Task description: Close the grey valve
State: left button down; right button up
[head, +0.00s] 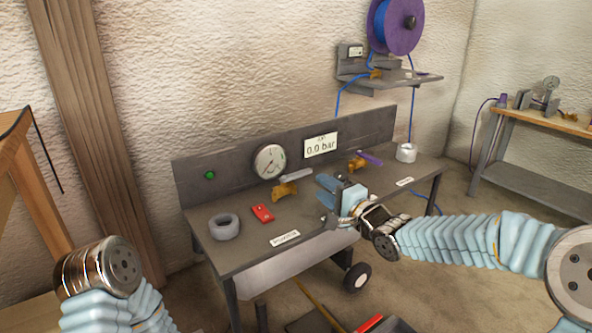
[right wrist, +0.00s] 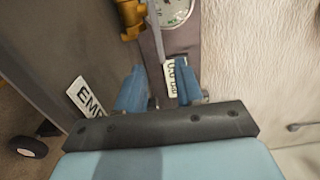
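The grey valve has a brass body (head: 284,191) and a grey lever (head: 296,175) pointing right. My right gripper (head: 327,190) is open and empty, to the right of the valve. In the wrist view its blue fingers (right wrist: 158,88) stand apart. My left gripper is out of view; only its arm shows.
On the bench top (head: 250,248) are a grey tape roll (head: 224,226), a red object (head: 262,212), label plates and a second valve with a purple lever (head: 368,158). A display (head: 320,145) reads 0.0 bar. A shelf with a blue hose reel (head: 395,22) hangs behind.

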aim_at(304, 175)
jog(key=x, duration=1.1)
jog(key=shift+w+a+p, duration=0.15)
jog(key=shift+w+p, duration=0.1)
jog(key=shift+p, duration=0.05)
grip_shut()
